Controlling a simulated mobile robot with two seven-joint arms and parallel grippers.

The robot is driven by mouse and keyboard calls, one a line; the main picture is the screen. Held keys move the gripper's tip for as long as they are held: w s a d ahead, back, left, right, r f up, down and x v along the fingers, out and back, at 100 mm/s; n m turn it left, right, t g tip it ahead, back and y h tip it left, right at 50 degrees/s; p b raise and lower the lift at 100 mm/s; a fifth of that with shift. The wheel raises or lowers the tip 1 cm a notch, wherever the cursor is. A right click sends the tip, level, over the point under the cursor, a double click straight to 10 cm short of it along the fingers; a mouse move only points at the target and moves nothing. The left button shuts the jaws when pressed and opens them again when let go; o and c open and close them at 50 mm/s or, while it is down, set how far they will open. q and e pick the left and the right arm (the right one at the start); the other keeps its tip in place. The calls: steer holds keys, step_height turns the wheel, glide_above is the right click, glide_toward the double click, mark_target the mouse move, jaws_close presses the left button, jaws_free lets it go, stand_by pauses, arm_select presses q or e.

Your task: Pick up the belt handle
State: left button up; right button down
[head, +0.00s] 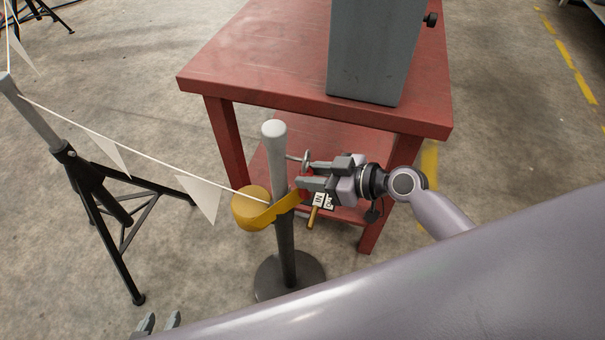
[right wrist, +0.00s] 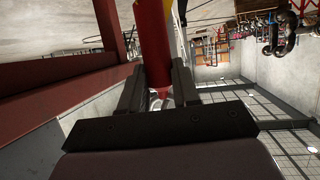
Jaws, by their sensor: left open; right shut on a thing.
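A post (head: 279,150) with a grey top stands upright on a round dark base. The right gripper is shut on the belt handle, which shows as a red piece (right wrist: 153,40) between the fingers in the right wrist view. In the head view the fingers hide most of the handle. My left gripper (head: 160,322) is open and empty at the bottom edge; only its fingertips show.
A red table (head: 250,60) with a grey box (head: 372,50) stands behind the post. A black tripod (head: 110,210) at left carries a line with white pennants (head: 203,197), which reaches the yellow drum area. Bare concrete floor lies between tripod and post.

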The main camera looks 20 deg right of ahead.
steer(key=s+d+b, duration=0.4)
steer(key=s+d, duration=0.6)
steer(key=d, duration=0.1)
steer(key=shift+s+d+b, duration=0.25)
steer(key=shift+s+b, duration=0.05)
steer(key=shift+s, duration=0.1)
steer(key=shift+a, duration=0.1)
